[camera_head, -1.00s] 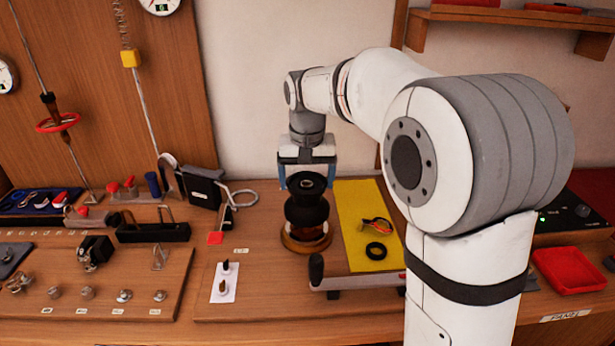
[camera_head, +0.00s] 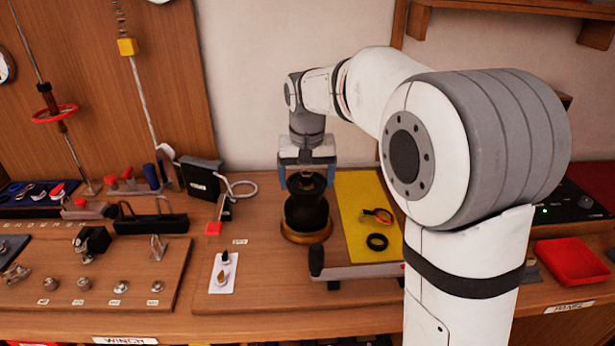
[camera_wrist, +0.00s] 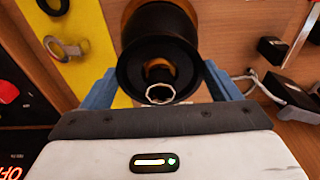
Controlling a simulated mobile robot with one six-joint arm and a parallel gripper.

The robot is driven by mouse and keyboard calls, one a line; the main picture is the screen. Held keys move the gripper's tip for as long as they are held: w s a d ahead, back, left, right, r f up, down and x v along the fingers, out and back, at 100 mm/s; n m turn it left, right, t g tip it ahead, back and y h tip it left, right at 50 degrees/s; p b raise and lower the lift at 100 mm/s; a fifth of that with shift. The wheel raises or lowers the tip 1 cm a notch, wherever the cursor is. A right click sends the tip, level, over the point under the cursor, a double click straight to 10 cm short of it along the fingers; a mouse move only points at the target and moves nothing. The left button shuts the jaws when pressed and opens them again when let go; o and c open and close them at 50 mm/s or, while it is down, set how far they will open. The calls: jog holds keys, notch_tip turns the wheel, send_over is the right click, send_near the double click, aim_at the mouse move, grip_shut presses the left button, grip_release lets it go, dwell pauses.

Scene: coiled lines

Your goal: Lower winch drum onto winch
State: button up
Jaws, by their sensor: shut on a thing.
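The black winch drum (camera_head: 306,212) stands upright between the blue fingers of my gripper (camera_head: 307,178). My gripper is shut on it near its upper rim. The winch (camera_head: 296,237) shows as a brass-coloured round base around the drum's foot. The drum surrounds the winch's middle, and I cannot tell whether it is fully seated. In the wrist view, the drum (camera_wrist: 128,62) has an open top, with the winch's spindle and its pale toothed socket (camera_wrist: 160,94) inside. The fingers flank the drum there.
A black-knobbed handle (camera_head: 316,262) lies in front. A white card (camera_head: 223,272) with small bottles is at front left. A black box (camera_head: 200,180) stands behind left.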

jog(key=shift+f+b, duration=0.55)
jog(key=shift+f, duration=0.35)
jog(key=o, duration=1)
jog(key=shift+o, duration=0.4)
notch_tip(320, 180, up, 5)
jog(key=p, duration=0.4)
jog(key=shift+r, duration=0.1)
